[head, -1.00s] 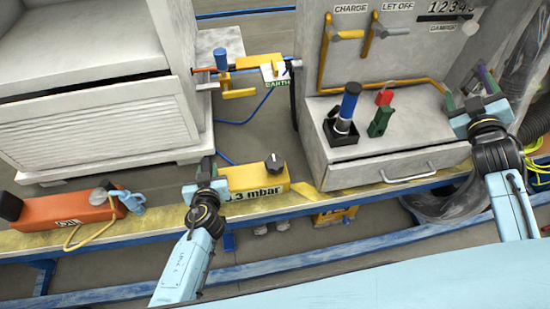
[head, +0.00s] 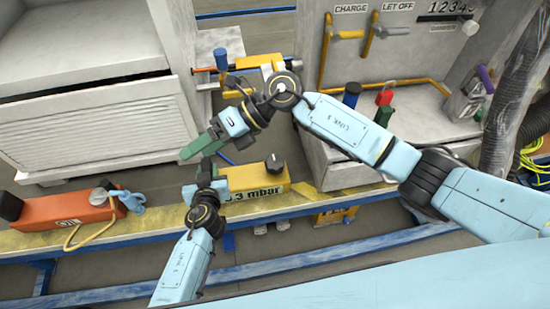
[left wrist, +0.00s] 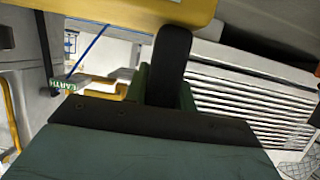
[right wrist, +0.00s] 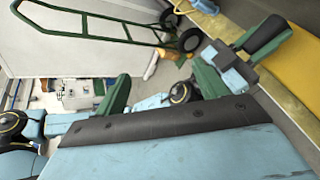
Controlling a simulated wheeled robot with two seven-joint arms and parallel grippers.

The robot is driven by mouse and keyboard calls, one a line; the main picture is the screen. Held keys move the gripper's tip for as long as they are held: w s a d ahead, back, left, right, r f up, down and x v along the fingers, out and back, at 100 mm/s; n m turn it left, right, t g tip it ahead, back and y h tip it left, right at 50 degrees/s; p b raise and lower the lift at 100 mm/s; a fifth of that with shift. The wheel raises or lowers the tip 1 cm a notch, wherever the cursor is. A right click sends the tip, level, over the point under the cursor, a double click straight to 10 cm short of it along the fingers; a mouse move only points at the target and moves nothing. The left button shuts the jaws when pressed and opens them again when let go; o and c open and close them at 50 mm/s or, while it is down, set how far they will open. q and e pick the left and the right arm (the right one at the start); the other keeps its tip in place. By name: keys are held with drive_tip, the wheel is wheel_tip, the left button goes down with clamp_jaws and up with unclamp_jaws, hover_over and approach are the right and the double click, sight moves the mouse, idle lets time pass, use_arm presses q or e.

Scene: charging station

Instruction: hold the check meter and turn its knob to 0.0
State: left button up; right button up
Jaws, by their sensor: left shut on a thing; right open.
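The check meter (head: 258,188) is a yellow box on the ledge, with a black knob (head: 275,165) on top and "3 mbar" readable on its front. My left gripper (head: 212,178) is shut on its left end; yellow meter body (left wrist: 150,8) shows at the top of the left wrist view. My right gripper (head: 203,145) is open and empty, just above the left gripper and left of the knob. In the right wrist view my left gripper's dark finger (right wrist: 266,36) shows beside yellow. The knob's setting is too small to read.
An orange box (head: 65,210) with a yellow cable lies left on the ledge (head: 150,228). A grey cabinet with CHARGE and LET OFF valves (head: 345,35) stands behind my right arm. A green hand truck (right wrist: 85,20) shows in the right wrist view.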

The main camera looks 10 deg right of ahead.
drive_tip(key=w+d+f+n+h, duration=0.2)
drive_tip(key=w+d+f+h, duration=0.1)
drive_tip(key=d+f+h, duration=0.3)
drive_tip(key=n+t+h, duration=0.1)
drive_tip(key=t+h, duration=0.1)
drive_tip(key=h, duration=0.4)
hover_over(275, 162)
drive_tip(key=f, duration=0.2)
wheel_tip(275, 162, down, 12)
drive_tip(key=shift+r, duration=0.1)
drive_tip(key=shift+c, duration=0.3)
drive_tip(key=c, duration=0.9)
drive_tip(key=shift+m, duration=0.3)
